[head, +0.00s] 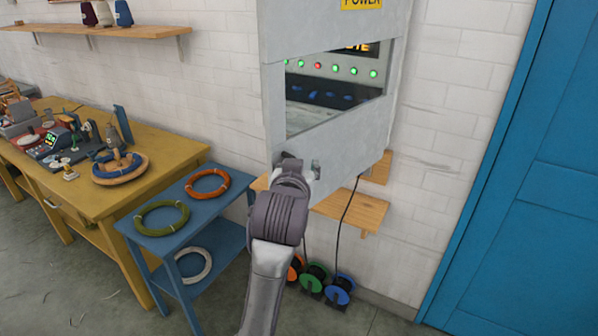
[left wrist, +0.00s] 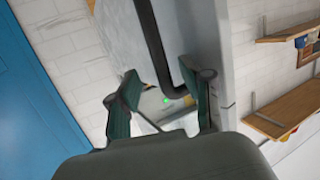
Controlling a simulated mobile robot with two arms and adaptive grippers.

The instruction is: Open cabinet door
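The cabinet (head: 335,75) is a light grey box on the white brick wall with a yellow POWER label. Its door has a window showing several green lights and one red. The door looks shut, though its edges are partly out of view. My left gripper (head: 301,167) is at the door's lower left corner. In the left wrist view, a dark bent bar handle (left wrist: 151,40) stands on the door (left wrist: 125,35). My left gripper (left wrist: 158,82) is open, its green fingers spread, with the handle's bend close to the right finger. Contact is unclear. My right gripper is out of view.
A blue side table (head: 225,205) with wire coils stands left of the cabinet, beside a yellow workbench (head: 185,160). A wooden shelf (head: 350,208) and colored spools (head: 340,290) are below the cabinet. A blue door (head: 540,180) is at right. Floor is clear at lower right.

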